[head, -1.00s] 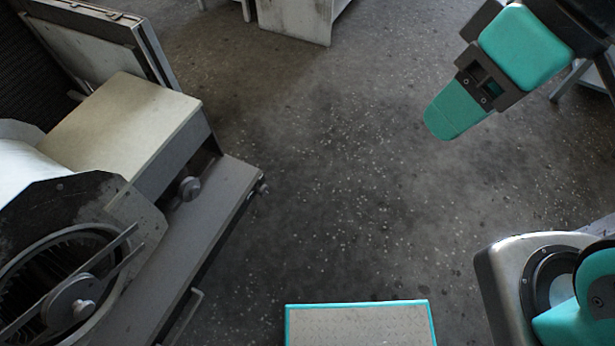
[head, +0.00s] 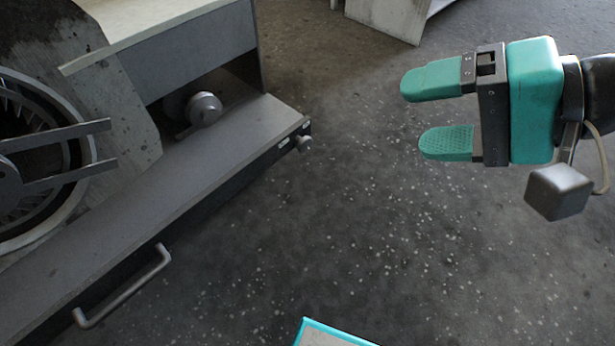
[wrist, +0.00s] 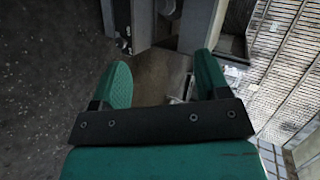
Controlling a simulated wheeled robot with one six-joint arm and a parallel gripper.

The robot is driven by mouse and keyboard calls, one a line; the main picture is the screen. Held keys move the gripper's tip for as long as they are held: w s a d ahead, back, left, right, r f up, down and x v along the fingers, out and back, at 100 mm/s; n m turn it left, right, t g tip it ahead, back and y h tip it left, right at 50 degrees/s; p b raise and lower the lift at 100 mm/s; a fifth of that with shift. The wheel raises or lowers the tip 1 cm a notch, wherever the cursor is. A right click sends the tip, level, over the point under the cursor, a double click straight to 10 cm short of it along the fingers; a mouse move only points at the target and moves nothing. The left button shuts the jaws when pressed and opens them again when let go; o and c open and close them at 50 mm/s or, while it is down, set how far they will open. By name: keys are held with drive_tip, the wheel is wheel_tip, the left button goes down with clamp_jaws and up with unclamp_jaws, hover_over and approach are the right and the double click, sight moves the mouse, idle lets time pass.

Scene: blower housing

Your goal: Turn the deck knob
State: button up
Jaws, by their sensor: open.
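A round grey knob (head: 205,109) sits in the recess just above the machine's flat grey deck (head: 190,185), under a pale-topped box.
A round finned blower opening (head: 35,150) with a bar across it is at the left. A handle (head: 122,287) juts from the deck's front. A white cabinet (head: 390,18) stands at the back. Speckled floor (head: 330,215) lies clear between machine and gripper.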

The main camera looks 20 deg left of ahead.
drive_tip(key=w+a+f+m+t+y+b, duration=0.25)
drive_tip(key=f+m+b, duration=0.35)
drive_tip(key=f+b, duration=0.9)
drive_tip(key=m+t+y+b, duration=0.2)
drive_tip(key=m+t+b, duration=0.2)
drive_tip(key=m+b, duration=0.65)
approach(306, 147)
drive_tip(key=shift+w+a+r+n+p, duration=0.1)
drive_tip(key=shift+w+a+n+p, duration=0.4)
drive_tip(key=shift+a+p, duration=1.45)
drive_tip(key=shift+w+a+f+n+p, duration=0.1)
drive_tip(key=shift+w+a+n+p, duration=0.55)
drive_tip(key=shift+p, duration=2.2)
drive_tip(key=shift+w+a+r+n+p, duration=0.1)
drive_tip(key=shift+w+a+p, duration=0.6)
drive_tip(key=shift+a+p, duration=1.45)
drive_tip(key=shift+d, duration=0.3)
drive_tip(key=c, duration=0.9)
